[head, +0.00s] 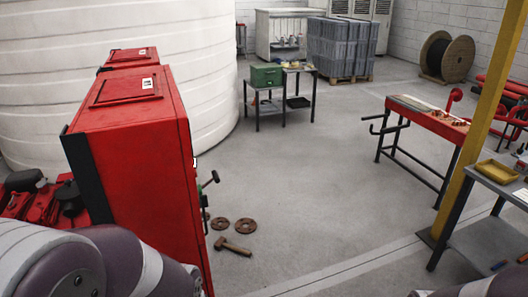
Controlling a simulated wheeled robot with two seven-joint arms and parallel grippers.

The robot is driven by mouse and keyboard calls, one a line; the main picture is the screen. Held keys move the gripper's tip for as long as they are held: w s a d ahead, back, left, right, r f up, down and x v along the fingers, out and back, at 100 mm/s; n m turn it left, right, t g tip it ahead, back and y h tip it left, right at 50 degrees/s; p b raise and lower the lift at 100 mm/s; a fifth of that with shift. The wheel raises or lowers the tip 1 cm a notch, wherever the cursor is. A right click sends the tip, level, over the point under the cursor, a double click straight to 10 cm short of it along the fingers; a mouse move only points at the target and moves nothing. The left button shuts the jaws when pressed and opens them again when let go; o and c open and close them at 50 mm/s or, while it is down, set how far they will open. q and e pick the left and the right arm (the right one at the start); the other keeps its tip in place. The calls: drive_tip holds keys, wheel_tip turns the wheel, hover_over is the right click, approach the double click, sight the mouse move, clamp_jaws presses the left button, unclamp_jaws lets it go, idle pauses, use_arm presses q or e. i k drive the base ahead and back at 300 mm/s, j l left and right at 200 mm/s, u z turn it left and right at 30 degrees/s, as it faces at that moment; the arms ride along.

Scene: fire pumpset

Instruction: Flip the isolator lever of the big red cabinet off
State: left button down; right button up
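The big red cabinet (130,142) stands at the left, seen from above and at an angle. A dark lever with a round knob (214,177) sticks out from its right side, angled up and outward. I take this to be the isolator lever. The cabinet's right face is very foreshortened, so the lever's mount and any markings cannot be read. My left arm fills the lower left corner, in front of the cabinet's lower part, and its gripper is not in view. Only a sliver of my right arm shows at the bottom right; its gripper is not in view.
A yellow post (484,118) and workbench (500,184) stand at the right. The middle floor is clear.

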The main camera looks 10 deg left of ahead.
sight(216, 177)
drive_tip(key=i+l+u, duration=0.15)
drive_tip(key=i, duration=0.35)
drive_tip(key=i+l+u, duration=0.1)
drive_tip(key=i, duration=0.35)
drive_tip(key=i+l+u, duration=0.15)
drive_tip(key=i, duration=0.3)
drive_tip(key=i+l+u, duration=0.15)
drive_tip(key=i+l, duration=0.25)
drive_tip(key=i, duration=0.05)
